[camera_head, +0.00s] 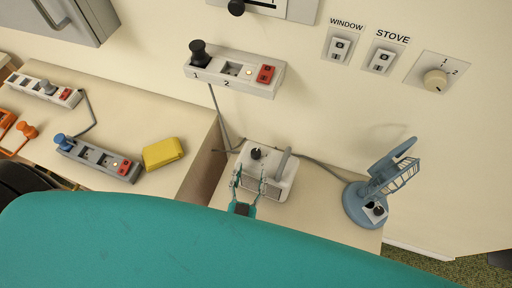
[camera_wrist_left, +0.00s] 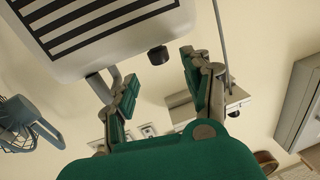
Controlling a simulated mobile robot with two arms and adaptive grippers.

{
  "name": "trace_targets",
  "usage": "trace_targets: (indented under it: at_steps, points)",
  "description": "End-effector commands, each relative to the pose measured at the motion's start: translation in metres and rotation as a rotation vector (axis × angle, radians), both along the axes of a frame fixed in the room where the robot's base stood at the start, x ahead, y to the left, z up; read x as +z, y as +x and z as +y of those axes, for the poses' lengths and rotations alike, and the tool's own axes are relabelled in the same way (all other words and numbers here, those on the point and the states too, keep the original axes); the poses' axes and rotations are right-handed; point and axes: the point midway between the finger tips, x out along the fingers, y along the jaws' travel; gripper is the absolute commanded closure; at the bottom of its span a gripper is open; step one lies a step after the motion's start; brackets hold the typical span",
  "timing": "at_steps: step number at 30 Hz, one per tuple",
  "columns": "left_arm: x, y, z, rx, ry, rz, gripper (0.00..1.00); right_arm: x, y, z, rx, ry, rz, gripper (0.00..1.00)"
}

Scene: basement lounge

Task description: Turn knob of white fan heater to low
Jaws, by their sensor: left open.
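The white fan heater (camera_head: 284,187) stands on the low tabletop against the wall, with a black knob (camera_head: 256,154) on its top. In the left wrist view the heater (camera_wrist_left: 60,58) shows its black-striped grille at upper left, and the black knob (camera_wrist_left: 158,56) sticks out below its edge. My left gripper (camera_head: 249,178) is open at the near side of the heater. In the wrist view the knob appears between and just beyond the open fingers (camera_wrist_left: 158,75), with no contact visible. The knob's markings are too small to read. My right gripper is not in view.
A blue desk fan (camera_head: 361,205) stands right of the heater. A wall power strip (camera_head: 225,73) with a black plug is above it, its grey cord hanging down behind. At left, a higher counter (camera_head: 190,112) holds a yellow block (camera_head: 163,153) and a grey power strip (camera_head: 98,160).

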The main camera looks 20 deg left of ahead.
Motion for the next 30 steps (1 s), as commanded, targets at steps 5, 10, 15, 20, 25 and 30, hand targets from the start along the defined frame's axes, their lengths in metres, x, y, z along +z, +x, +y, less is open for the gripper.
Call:
trace_targets:
  at_steps: [5,10,15,20,25,30]
  points:
    - [0.003,0.038,0.004,0.000,0.001,-0.003,0.50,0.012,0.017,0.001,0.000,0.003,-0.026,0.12]
    - [0.001,0.061,0.006,-0.001,0.001,-0.001,0.50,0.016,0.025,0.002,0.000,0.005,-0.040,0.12]
    - [0.000,0.071,0.007,0.000,0.000,0.001,0.50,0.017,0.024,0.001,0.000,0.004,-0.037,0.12]
    - [-0.001,0.072,0.008,-0.001,-0.001,0.002,0.50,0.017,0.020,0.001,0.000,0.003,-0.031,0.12]
    - [-0.001,0.072,0.007,-0.001,-0.001,0.001,0.56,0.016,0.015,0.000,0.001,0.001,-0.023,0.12]
    - [-0.001,0.072,0.007,-0.001,-0.001,0.001,0.79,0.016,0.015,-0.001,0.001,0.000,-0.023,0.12]
